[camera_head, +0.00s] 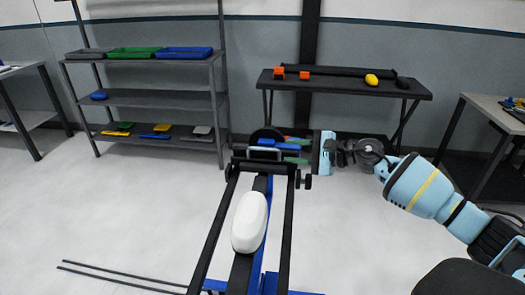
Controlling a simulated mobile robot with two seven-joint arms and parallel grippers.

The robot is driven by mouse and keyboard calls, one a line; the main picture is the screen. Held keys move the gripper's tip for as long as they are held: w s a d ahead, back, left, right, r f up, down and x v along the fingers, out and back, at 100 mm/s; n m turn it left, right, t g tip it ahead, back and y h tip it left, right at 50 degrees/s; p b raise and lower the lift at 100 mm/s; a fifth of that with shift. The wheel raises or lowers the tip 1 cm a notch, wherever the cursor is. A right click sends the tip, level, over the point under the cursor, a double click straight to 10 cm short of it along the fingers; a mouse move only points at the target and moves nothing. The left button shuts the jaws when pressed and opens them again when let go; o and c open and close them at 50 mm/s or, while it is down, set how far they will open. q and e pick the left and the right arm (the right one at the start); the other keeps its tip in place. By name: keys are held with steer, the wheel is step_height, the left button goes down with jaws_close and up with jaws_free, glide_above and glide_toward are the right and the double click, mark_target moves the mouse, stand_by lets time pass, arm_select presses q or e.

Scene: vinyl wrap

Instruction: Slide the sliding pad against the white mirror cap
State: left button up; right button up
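The white mirror cap (249,222) is a smooth rounded oblong. It lies on a dark and blue bar between two black rails of a stand. My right gripper (300,151) comes in from the right at the far end of the stand, well beyond the cap and apart from it. Its fingertips are small and mixed with blue and green items (293,144) there, so I cannot tell if it is open or shut. I cannot tell which of these items, if any, is the sliding pad. My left gripper is out of view.
A grey shelf (150,101) with coloured trays stands at the back left. A dark table (345,87) at the back holds orange blocks (305,75) and a yellow item (371,80). Another table (490,112) is at the right. Thin dark bars lie at lower left; the surrounding floor is clear.

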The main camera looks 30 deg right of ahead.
mark_target(270, 150)
steer(key=shift+p+x, duration=0.55)
steer(key=shift+x, duration=3.3)
steer(key=shift+s, duration=0.1)
jaws_close()
